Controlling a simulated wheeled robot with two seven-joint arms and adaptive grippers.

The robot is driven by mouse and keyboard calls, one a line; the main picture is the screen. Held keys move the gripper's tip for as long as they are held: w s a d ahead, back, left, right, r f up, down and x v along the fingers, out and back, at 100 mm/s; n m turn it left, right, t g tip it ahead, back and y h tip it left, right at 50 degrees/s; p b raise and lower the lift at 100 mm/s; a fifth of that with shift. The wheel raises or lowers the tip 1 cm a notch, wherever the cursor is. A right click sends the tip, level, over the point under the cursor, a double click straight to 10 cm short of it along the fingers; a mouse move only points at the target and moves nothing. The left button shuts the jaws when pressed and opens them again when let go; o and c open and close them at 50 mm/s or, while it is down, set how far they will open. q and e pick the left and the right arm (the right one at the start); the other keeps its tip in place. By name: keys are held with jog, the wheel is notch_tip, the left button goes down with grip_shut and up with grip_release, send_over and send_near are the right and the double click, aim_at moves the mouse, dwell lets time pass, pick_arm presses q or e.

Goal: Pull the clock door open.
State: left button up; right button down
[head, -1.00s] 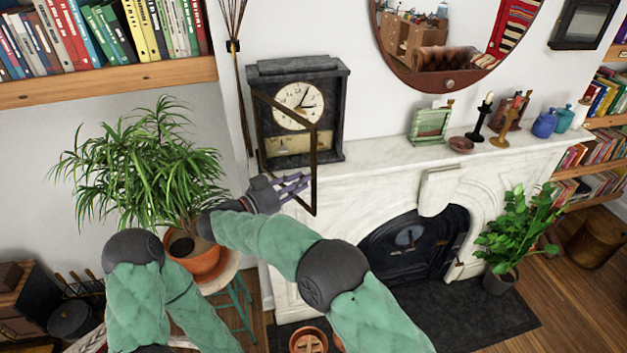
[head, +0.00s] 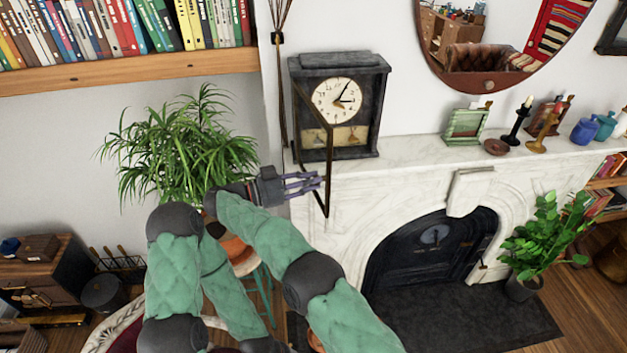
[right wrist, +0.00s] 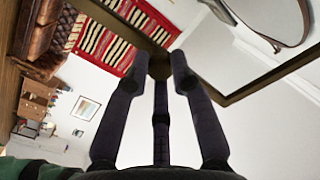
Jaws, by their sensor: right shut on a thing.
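The dark clock (head: 376,100) with a cream dial (head: 337,100) stands upright on the left end of the white mantel. Its thin dark-framed door (head: 329,150) stands open, swung out from the clock's left side toward me, and shows narrow in the head view. My right gripper (head: 318,183) is shut on the free upright edge of the door frame, in its lower part. In the right wrist view the fingers (right wrist: 161,70) close on the brass-brown door frame (right wrist: 250,87).
A potted spiky plant (head: 180,150) stands left of the clock, close behind my arms. Candlesticks, a green frame (head: 465,125) and blue jars stand farther right on the mantel (head: 420,150). A round mirror (head: 490,50) hangs above. The air before the fireplace is free.

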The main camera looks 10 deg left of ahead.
jog(key=shift+r, duration=0.3)
jog(key=c, duration=1.1)
grip_release()
jog(key=shift+c, duration=0.2)
jog(key=shift+o, duration=0.4)
jog(key=shift+f, duration=0.1)
jog(key=shift+f, duration=0.1)
